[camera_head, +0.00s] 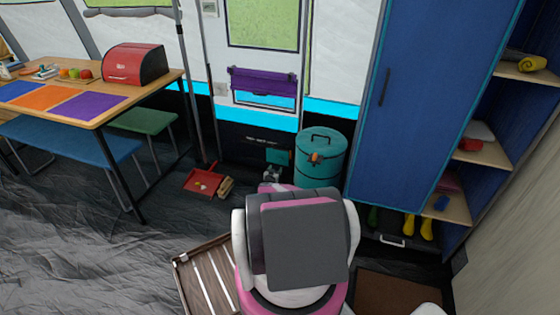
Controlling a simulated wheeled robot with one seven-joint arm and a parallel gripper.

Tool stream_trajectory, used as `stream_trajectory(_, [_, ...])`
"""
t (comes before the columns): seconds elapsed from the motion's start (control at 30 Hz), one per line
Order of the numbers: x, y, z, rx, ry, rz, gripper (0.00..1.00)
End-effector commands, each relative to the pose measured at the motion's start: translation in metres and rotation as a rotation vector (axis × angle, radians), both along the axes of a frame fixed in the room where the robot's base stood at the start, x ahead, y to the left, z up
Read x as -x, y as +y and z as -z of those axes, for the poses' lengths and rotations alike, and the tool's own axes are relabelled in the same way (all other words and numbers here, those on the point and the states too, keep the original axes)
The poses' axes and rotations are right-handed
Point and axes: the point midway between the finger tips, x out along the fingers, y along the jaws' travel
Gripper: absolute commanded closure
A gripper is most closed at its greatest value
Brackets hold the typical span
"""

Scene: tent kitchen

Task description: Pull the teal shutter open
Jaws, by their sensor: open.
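A small teal panel (278,156), which looks like the teal shutter, sits low on the dark lower part of the tent wall, left of a teal drum. It is small in the picture, and I cannot make out a handle on it or how far it is open. My gripper (271,174) is open just in front of and below the panel, seen from behind past my pink and white arm. The fingers are tiny and partly hidden, so I cannot tell whether they touch the panel.
The teal drum (318,160) with an orange knob stands close on the right, beside a tall blue cabinet (420,100). A red dustpan (202,182) and a brush (225,187) lie on the floor to the left. A wooden slatted piece (208,278) lies nearer. A purple flap (262,82) hangs above.

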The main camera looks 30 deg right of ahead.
Motion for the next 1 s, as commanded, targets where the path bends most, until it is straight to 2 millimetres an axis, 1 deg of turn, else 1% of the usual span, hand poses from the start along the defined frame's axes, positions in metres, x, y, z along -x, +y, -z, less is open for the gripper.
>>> stream_trajectory(0.17, [-0.010, -0.010, -0.001, -0.001, -0.001, -0.001, 0.37])
stream_trajectory(0.27, [-0.019, -0.020, 0.000, -0.002, -0.001, -0.001, 0.37])
stream_trajectory(0.5, [-0.046, -0.052, 0.000, -0.002, -0.001, -0.001, 0.37])
stream_trajectory(0.7, [-0.065, -0.074, 0.000, -0.001, 0.000, -0.003, 0.37])
stream_trajectory(0.83, [-0.069, -0.079, -0.001, -0.001, 0.000, -0.003, 0.37])
stream_trajectory(1.0, [-0.069, -0.080, -0.001, -0.002, 0.001, -0.003, 0.37])
